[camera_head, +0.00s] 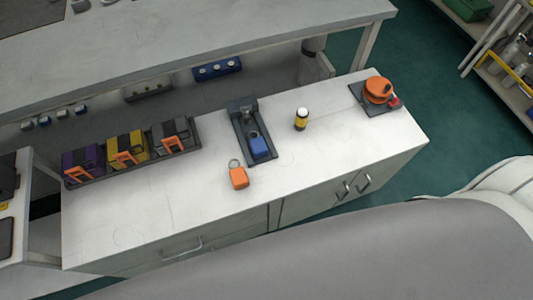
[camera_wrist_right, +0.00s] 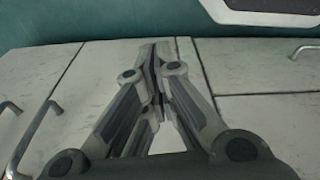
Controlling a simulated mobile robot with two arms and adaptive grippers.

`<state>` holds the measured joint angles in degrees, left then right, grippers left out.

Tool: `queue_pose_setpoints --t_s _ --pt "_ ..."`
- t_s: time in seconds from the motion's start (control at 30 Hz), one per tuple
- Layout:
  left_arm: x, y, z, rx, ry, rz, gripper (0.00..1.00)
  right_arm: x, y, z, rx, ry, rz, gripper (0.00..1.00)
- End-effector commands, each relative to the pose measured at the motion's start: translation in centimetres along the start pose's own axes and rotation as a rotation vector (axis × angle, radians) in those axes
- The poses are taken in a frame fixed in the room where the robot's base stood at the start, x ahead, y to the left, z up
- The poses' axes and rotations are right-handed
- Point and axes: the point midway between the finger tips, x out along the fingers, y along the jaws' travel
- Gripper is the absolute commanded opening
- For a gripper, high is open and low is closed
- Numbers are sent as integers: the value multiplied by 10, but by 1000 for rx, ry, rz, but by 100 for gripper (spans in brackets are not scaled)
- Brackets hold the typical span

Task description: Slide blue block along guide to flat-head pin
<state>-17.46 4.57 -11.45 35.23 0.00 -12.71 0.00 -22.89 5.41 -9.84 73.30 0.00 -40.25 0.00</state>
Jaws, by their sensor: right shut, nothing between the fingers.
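The blue block (camera_head: 259,147) sits in the near part of a dark grey guide (camera_head: 268,160) on the white cabinet top in the head view. A ring or loop stands at its far side. A dark upright part (camera_head: 242,106) stands at the guide's far end. I cannot make out the flat-head pin clearly at this size. My right gripper (camera_wrist_right: 154,60) shows in the right wrist view, with its fingers together and empty. It is in front of pale cabinet fronts with handles, apart from the block. My left gripper is not in view.
An orange tag with a ring (camera_head: 238,178) lies just left of the guide. An orange round device (camera_head: 378,91) sits at the far right. A dark rack (camera_head: 100,175) holds several coloured units at left. The front cabinet top is mostly clear.

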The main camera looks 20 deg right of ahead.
Motion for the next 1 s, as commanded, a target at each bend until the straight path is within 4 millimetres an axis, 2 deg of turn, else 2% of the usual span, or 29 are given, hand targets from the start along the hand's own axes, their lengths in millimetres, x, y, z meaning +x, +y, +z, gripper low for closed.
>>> queue_pose_setpoints --t_s 0.03,0.2,0.47,0.63,0.7,0.83,1.0 --pt "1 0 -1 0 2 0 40 -12 1 -14 2 15 1 0" --pt "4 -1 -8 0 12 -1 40 -67 3 -58 10 46 3 0" --pt "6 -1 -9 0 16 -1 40 -157 0 -109 23 93 -13 0" --pt "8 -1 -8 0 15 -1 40 -215 -16 -142 28 129 -61 0" --pt "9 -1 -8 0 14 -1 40 -240 -31 -161 25 139 -104 0" --pt "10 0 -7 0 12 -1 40 -257 -55 -182 16 120 -161 0" --pt "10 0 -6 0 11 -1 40 -262 -75 -207 6 65 -196 0"
